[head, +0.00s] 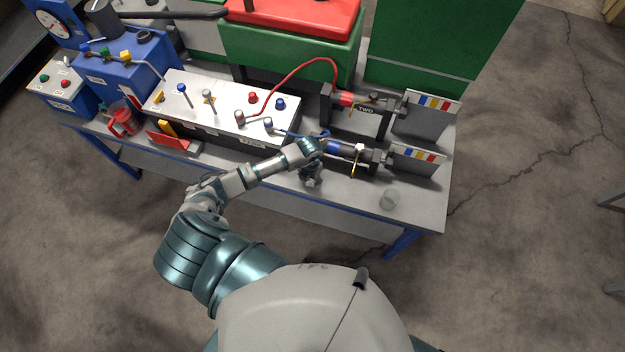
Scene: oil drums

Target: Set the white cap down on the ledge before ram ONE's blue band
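Ram ONE (347,151) lies at the near right part of the bench, with a blue band (333,147) near its left end. A small white piece (360,149) sits at the ram, right of the blue band; I cannot tell if it is the white cap. My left gripper (314,182) is at the near side of ram ONE, just left of and in front of the blue band. Its fingers are small and dark here, so I cannot tell if they are open or hold anything. The wrist hides part of the ledge before the band. My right gripper is not in view.
Ram TWO (362,101) with a red band lies behind. A white-topped valve box (215,102) with hoses stands left. Striped plates (416,160) stand right of the rams. Bare bench (345,195) lies between.

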